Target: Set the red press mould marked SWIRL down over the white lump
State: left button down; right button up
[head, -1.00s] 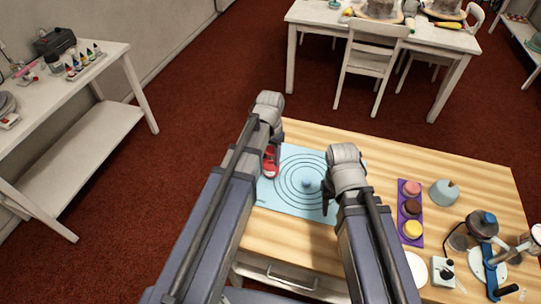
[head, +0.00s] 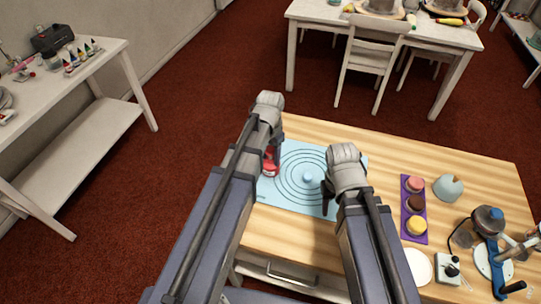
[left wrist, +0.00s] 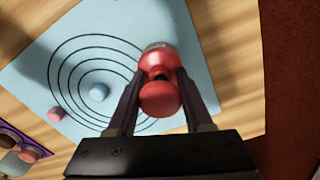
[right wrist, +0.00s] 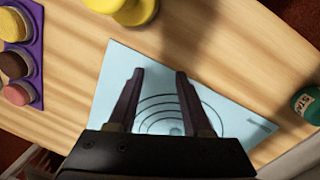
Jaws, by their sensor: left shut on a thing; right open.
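The white lump (head: 307,178), looking pale blue here, sits at the centre of the ringed light-blue mat (head: 290,201). It also shows in the left wrist view (left wrist: 98,93). My left gripper (head: 270,151) is shut on the red press mould (head: 270,166). In the left wrist view the red mould (left wrist: 158,98) is between the fingers, off to the lump's right. Its marking is not readable, and its height above the mat is unclear. My right gripper (right wrist: 158,75) is open and empty, over the mat's right side in the head view.
A small pink ball (left wrist: 57,114) is near the lump. A purple tray (head: 407,226) holds pink, brown and yellow rounds. A yellow piece (right wrist: 125,8) and a green piece with partly visible lettering (right wrist: 308,102) lie near the mat. Tools crowd the table's right end.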

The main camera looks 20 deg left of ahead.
pick_arm(q)
jog(key=shift+f, duration=0.25)
pick_arm(e)
jog(key=shift+f, duration=0.2)
pick_arm(q)
grip_release()
jog(key=shift+r, duration=0.1)
pick_arm(e)
jog(key=shift+r, duration=0.1)
pick_arm(q)
jog(key=shift+r+p, duration=3.5)
jog(key=shift+r, duration=0.05)
pick_arm(e)
notch_tip(320, 180, up, 7)
